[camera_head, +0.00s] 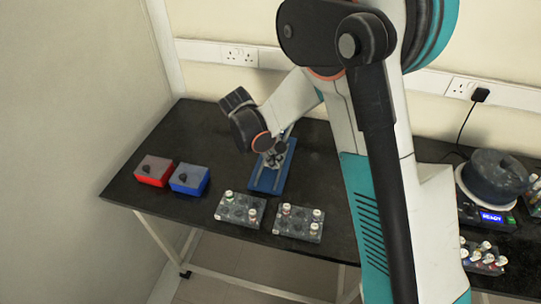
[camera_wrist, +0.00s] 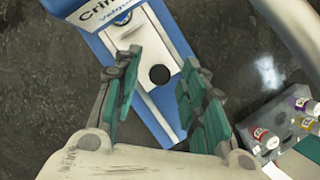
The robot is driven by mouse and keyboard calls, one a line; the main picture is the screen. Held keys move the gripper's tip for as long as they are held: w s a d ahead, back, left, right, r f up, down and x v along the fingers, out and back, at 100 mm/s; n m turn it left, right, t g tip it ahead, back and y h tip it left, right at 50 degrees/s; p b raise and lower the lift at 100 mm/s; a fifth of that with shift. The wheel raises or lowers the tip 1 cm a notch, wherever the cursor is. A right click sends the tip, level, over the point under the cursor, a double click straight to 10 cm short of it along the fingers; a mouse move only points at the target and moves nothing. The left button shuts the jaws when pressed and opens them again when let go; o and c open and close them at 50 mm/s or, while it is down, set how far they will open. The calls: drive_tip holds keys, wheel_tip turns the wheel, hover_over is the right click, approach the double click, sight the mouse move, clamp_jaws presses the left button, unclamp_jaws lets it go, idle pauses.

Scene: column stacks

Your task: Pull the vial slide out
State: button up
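The blue crimper (camera_head: 266,181) stands on the dark bench, partly hidden by my gripper in the head view. In the wrist view the blue crimper body (camera_wrist: 92,12) carries printed lettering. A pale grey slide plate (camera_wrist: 155,48) lies along it, with a dark round spot (camera_wrist: 160,74) that may be a knob or a hole. My gripper (camera_wrist: 161,88) is open and empty, its teal-padded fingers on either side of the dark spot. I cannot tell how far above the plate they are. My gripper (camera_head: 274,157) is over the crimper in the head view.
Two vial racks (camera_head: 240,209) (camera_head: 298,223) stand in front of the crimper. A red box (camera_head: 154,171) and a blue box (camera_head: 189,179) are to the left. A dark round machine (camera_head: 492,178) and another vial rack (camera_head: 484,258) are at the right.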

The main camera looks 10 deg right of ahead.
clamp_jaws()
drive_tip(key=s+a, duration=0.1)
drive_tip(key=s, duration=0.1)
drive_tip(key=s+a, duration=0.1)
drive_tip(key=s, duration=0.2)
drive_tip(key=s+a, duration=0.1)
drive_tip(key=s, duration=0.2)
drive_tip(key=shift+s+a, duration=0.15)
unclamp_jaws()
drive_tip(key=shift+s+a, duration=0.1)
drive_tip(key=shift+r, duration=0.1)
drive_tip(key=v, duration=1.1)
drive_tip(key=shift+a+r, duration=0.2)
drive_tip(key=shift+r, duration=0.15)
